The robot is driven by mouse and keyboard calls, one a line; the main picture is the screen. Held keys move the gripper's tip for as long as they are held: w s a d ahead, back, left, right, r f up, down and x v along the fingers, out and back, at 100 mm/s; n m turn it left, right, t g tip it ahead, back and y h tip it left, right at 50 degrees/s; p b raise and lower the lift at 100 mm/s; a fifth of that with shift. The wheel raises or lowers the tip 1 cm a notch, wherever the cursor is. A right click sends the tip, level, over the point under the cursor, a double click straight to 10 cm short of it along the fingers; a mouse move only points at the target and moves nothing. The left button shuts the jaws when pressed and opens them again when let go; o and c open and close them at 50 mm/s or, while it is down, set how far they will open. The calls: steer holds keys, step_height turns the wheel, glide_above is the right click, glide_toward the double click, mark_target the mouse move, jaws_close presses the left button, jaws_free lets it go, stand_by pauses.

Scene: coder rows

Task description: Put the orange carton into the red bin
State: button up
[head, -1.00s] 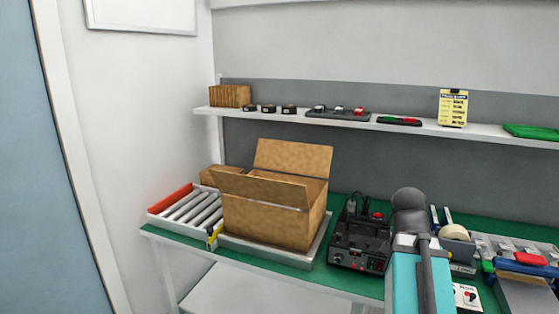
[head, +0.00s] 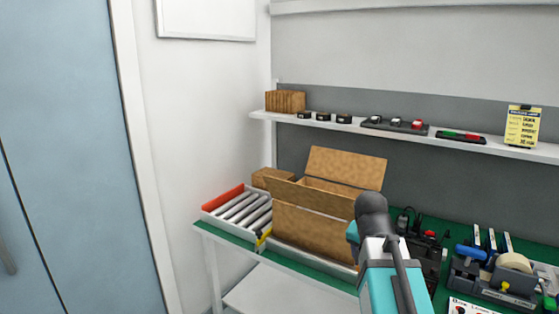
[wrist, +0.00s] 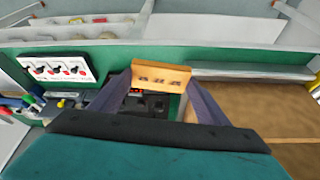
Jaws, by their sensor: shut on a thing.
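In the wrist view my gripper (wrist: 158,84) is shut on a small light-orange carton (wrist: 161,73) with a row of dark marks on its face. The carton sits between the two fingertips, in front of the green bench top. In the head view my teal and grey arm reaches up at the lower right; my gripper and the carton are hidden there. I see no red bin in either view.
A large open cardboard box (head: 312,232) stands on the green bench, beside a roller tray (head: 240,211) with an orange-red end. A black device (head: 428,255) and a tape dispenser (head: 502,275) are to the right. A shelf (head: 350,127) runs above. A blue door (head: 60,140) is at left.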

steer(key=w+a+r+n+t+y, duration=0.1)
steer(key=w+a+n+y, duration=0.1)
steer(key=w+a+n, duration=0.4)
steer(key=a+n, duration=0.2)
steer(key=a, duration=0.1)
steer(key=shift+w+a+r+y+p, duration=0.2)
steer(key=shift+a+r+y+p, duration=0.1)
steer(key=shift+y, duration=0.1)
steer(key=shift+s+f, duration=0.1)
steer(key=shift+s, duration=1.8)
steer(key=shift+d, duration=0.15)
